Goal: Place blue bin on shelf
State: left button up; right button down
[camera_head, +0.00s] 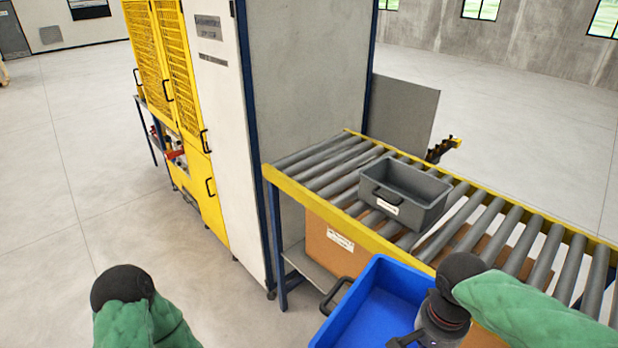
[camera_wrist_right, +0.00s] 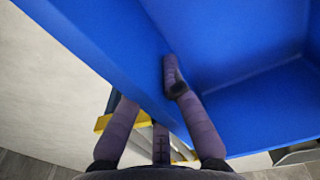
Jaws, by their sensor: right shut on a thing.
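The blue bin (camera_head: 378,312) is at the bottom of the head view, in front of the roller conveyor, its open top facing up. A black handle (camera_head: 337,297) shows on its left end. My right gripper (camera_wrist_right: 150,88) is shut on the bin, with one finger on each side of its wall in the right wrist view; the blue bin (camera_wrist_right: 235,60) fills most of that view. The bin's lower part is cut off. A low shelf (camera_head: 312,268) shows under the conveyor, partly hidden by the bin. My left gripper is outside the head view; only its arm shows.
The roller conveyor (camera_head: 505,225) has a yellow rail and carries a grey bin (camera_head: 405,190). Cardboard (camera_head: 330,245) stands beneath it. A tall yellow and white machine (camera_head: 205,110) stands to the left. The floor at left is clear.

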jog(key=w+a+f+n+b, duration=0.2)
jog(key=w+f+b, duration=0.3)
jog(key=f, duration=0.7)
jog(key=w+a+f+n+b, duration=0.2)
jog(key=w+f+b, duration=0.3)
jog(key=f, duration=0.8)
jog(key=w+a+f+n+b, duration=0.2)
jog(key=w+f+b, duration=0.3)
jog(key=f, duration=0.8)
jog(key=n+b, duration=0.1)
jog(key=b, duration=0.2)
jog(key=shift+w+f+n, duration=0.15)
jog(key=shift+n, duration=0.25)
